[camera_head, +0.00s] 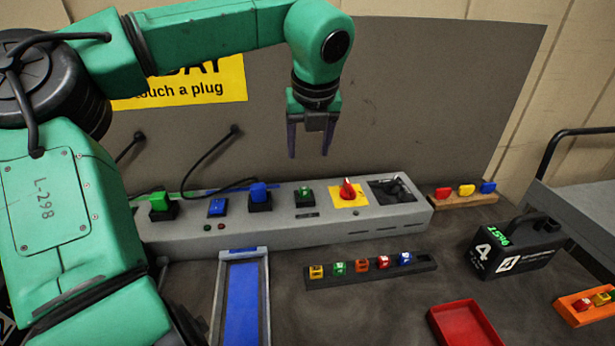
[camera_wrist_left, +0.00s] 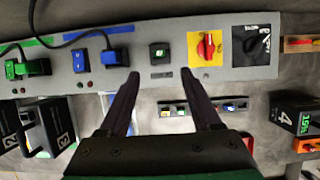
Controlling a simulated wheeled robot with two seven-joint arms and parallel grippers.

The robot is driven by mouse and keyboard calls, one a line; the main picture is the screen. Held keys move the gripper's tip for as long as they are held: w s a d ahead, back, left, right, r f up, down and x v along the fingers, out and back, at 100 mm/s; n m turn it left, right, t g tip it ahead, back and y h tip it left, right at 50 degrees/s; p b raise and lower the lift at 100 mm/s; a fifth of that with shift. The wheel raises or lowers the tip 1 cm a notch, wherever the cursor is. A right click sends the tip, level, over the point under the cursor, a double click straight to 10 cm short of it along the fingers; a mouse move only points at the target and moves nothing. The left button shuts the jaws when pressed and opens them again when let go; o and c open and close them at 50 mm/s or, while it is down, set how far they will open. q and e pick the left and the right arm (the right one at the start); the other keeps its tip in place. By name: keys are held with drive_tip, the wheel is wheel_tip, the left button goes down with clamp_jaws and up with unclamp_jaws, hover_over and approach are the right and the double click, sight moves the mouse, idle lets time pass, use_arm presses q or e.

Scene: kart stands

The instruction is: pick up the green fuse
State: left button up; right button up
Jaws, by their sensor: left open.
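A small green fuse (camera_head: 305,191) sits in a black socket on the long grey console. It also shows in the left wrist view (camera_wrist_left: 160,51), just beyond and between my fingertips. A second small green piece (camera_head: 339,267) sits in a dark rack (camera_head: 428,265) on the table, in a row with yellow, orange, red and blue ones. My left gripper (camera_head: 309,155) is open and empty, pointing down above the console's socketed green fuse, apart from it. It also shows in the left wrist view (camera_wrist_left: 160,76). My right gripper is not in view.
The console (camera_head: 410,215) also carries green and blue plugs with cables, and a red rotary knob (camera_head: 347,190) on a yellow plate. A blue-lined tray (camera_head: 243,300), a red tray (camera_head: 464,325) and a black box marked 4 (camera_head: 518,250) stand in front. A grey board rises behind.

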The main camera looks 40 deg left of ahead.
use_arm(q)
drive_tip(key=p, duration=0.1)
approach(304, 189)
drive_tip(key=p+x, duration=0.3)
drive_tip(key=x, duration=0.5)
drive_tip(key=shift+w+a+f, duration=0.1)
drive_tip(key=shift+f, duration=0.4)
drive_tip(key=shift+w, duration=0.1)
drive_tip(key=c, duration=0.3)
clamp_jaws()
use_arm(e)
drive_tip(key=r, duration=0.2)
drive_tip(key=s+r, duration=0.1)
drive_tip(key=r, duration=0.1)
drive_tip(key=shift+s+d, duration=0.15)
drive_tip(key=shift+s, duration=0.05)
